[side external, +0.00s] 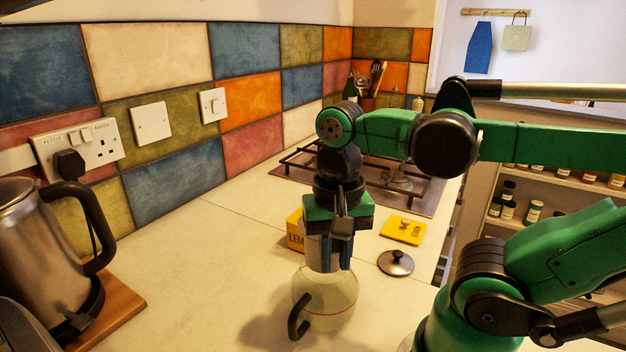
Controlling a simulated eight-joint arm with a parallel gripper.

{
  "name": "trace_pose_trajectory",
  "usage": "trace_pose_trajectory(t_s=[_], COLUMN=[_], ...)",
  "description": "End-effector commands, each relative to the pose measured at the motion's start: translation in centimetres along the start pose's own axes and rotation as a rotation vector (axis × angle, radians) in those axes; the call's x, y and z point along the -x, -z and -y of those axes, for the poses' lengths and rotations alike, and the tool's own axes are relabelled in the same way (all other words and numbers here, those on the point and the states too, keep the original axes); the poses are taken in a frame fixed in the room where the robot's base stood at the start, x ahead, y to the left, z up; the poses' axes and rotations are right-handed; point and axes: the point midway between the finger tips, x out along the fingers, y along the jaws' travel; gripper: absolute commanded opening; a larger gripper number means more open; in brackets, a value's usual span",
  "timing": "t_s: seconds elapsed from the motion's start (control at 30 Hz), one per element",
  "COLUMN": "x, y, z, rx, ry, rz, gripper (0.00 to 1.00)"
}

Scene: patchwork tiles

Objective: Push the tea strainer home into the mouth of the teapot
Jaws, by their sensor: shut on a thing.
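The glass teapot (338,302) stands upright on the counter, with a black handle (298,320) towards the camera and a thin red line around its body. My gripper (330,262) points straight down at the teapot's mouth, its fingertips at about rim height. It is shut on the tea strainer (327,250), a silvery piece showing between the fingers. The fingers hide most of the strainer and the mouth. I cannot tell how deep the strainer sits or whether it touches the rim.
A dark round lid (396,263) lies right of the teapot, near a yellow packet (404,230). A yellow lemon box (296,230) stands close behind my gripper. A hob (420,195) is further back. A kettle (35,250) on a wooden board is at left. Counter between kettle and teapot is clear.

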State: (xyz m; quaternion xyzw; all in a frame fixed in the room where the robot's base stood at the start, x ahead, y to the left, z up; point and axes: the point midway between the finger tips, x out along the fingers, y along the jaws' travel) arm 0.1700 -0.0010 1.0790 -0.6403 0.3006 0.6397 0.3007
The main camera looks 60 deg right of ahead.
Motion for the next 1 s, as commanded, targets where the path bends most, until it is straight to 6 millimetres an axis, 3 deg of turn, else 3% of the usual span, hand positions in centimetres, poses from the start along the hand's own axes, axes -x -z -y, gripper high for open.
trace_pose_trajectory(t_s=[1.0], x=[-2.5], y=[0.0], z=[0.0], rx=[0.0], ry=[0.0], rz=[0.0], gripper=[0.0])
